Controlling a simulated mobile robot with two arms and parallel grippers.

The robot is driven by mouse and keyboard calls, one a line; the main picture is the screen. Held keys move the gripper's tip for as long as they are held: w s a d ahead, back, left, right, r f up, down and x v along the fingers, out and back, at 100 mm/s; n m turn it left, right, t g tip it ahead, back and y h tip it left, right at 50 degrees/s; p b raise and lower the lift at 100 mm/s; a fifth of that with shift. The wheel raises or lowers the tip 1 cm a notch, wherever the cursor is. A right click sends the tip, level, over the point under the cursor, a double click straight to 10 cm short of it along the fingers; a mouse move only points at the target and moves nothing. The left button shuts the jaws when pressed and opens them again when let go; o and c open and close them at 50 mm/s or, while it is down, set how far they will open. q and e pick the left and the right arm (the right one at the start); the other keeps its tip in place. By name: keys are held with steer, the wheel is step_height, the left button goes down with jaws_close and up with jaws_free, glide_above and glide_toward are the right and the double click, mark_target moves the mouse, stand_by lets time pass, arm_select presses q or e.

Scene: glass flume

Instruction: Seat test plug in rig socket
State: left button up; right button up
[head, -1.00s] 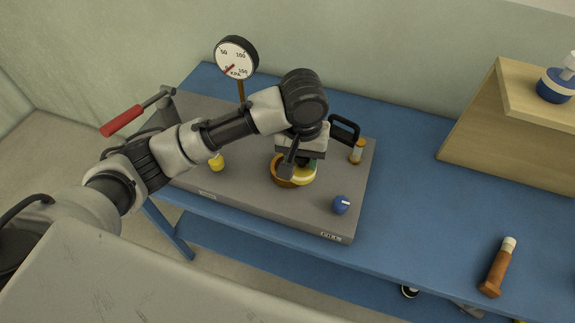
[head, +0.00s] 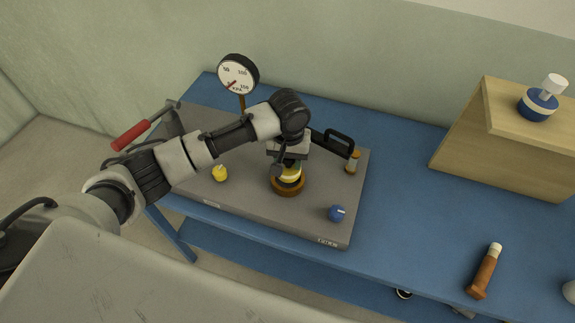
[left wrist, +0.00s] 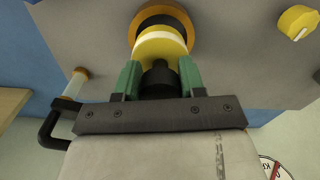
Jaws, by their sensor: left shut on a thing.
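The test plug (head: 292,174), yellow with a white band, is in my left gripper (head: 290,162), over the brown ring of the rig socket (head: 288,188). In the left wrist view, the green fingers of the left gripper (left wrist: 159,78) are shut on the plug's black grip. The yellow plug (left wrist: 160,48) shows there in front of the orange-brown socket ring (left wrist: 184,17), with part of the dark opening visible behind it. The plug covers much of the opening, and I cannot tell how deep it sits. My right gripper is not in view.
A gauge (head: 238,74) and red-handled lever (head: 131,135) stand behind.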

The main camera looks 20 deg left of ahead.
mark_target(288, 169)
arm_select(q)
steer(key=shift+a+f+p, duration=0.1)
steer(key=shift+f+p, duration=0.35)
steer(key=shift+f, duration=1.65)
steer(key=o, duration=1)
steer(key=shift+f, duration=0.1)
steer(key=shift+c, duration=0.2)
step_height(288, 169, up, 12)
steer(key=shift+r+b, duration=0.15)
steer(key=shift+b, duration=0.55)
